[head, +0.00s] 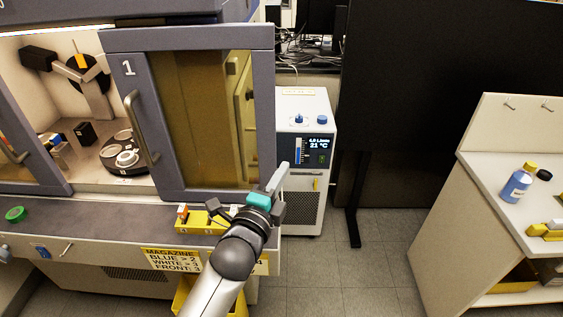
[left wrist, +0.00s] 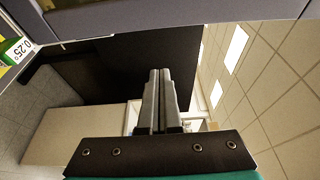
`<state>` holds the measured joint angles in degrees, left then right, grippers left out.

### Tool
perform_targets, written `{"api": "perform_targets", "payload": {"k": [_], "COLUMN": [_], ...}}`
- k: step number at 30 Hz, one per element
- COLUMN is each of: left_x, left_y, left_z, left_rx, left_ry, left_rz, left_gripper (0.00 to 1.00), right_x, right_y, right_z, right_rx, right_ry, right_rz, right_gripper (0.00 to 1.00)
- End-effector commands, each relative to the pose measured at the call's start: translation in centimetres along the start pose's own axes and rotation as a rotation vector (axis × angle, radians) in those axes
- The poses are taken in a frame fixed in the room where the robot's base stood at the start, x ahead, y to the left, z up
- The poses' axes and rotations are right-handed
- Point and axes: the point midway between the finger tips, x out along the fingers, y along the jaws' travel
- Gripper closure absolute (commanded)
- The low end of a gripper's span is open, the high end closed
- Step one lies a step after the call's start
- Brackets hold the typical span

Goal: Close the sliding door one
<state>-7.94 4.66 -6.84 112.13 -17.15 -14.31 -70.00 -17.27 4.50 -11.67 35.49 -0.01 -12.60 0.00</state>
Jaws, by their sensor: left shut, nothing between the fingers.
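Sliding door one (head: 265,110) is a grey framed panel with a yellow-tinted window, a "1" at its upper left and a vertical bar handle (head: 139,120). It stands at the right of the machine front, and the chamber opening (head: 100,175) to its left is uncovered. My left gripper (head: 283,168) is near the door's lower right corner, its fingers shut and empty. I cannot tell whether it touches the door. In the left wrist view the two fingers (left wrist: 160,75) lie together with nothing between them. My right gripper is not in view.
Another framed door panel (head: 35,150) with a handle is at the far left. A white chiller unit (head: 308,105) stands right of the machine.

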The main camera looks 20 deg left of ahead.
Motion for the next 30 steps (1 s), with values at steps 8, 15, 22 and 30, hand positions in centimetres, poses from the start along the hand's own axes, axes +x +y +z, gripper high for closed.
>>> {"api": "perform_targets", "payload": {"k": [8, 15, 22, 30], "left_x": [3.9, 7.5, 8.8, 8.0], "left_y": [0.0, 0.1, 0.1, 0.1], "left_z": [0.0, 0.0, 1.6, 3.6], "left_rx": [-0.004, -0.006, 0.000, -0.003], "left_ry": [0.000, 0.000, -0.002, 0.000], "left_rz": [0.001, 0.002, 0.006, 0.004], "left_gripper": [1.00, 1.00, 1.00, 1.00], "right_x": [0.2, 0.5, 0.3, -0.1], "right_y": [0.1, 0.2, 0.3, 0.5], "right_z": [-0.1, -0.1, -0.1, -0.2], "right_rx": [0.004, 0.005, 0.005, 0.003], "right_ry": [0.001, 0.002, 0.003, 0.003], "right_rz": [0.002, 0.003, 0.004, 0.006], "right_gripper": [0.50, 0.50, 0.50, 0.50]}}
